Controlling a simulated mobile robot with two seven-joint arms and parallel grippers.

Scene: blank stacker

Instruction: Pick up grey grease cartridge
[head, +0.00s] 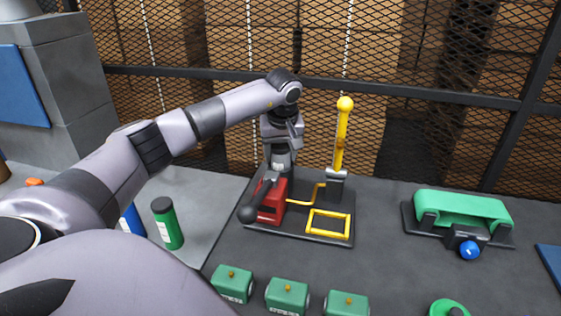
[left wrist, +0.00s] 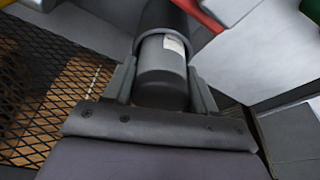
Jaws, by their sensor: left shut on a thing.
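In the left wrist view the cartridge (left wrist: 164,80), with a pale label, sits between the two fingers of the gripper (left wrist: 162,88). The gripper hides part of it. I cannot tell whether the cartridge touches the red block. My right gripper is not in view.
A red block (head: 278,204), yellow frame (head: 328,236) and upright yellow lever (head: 341,140) share a black base. Green and blue cylinders (head: 168,222) (head: 131,219) stand left. Several green blocks (head: 288,296) line the front. A green-topped device (head: 462,208) stands right. Mesh fencing (head: 420,40) rises behind.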

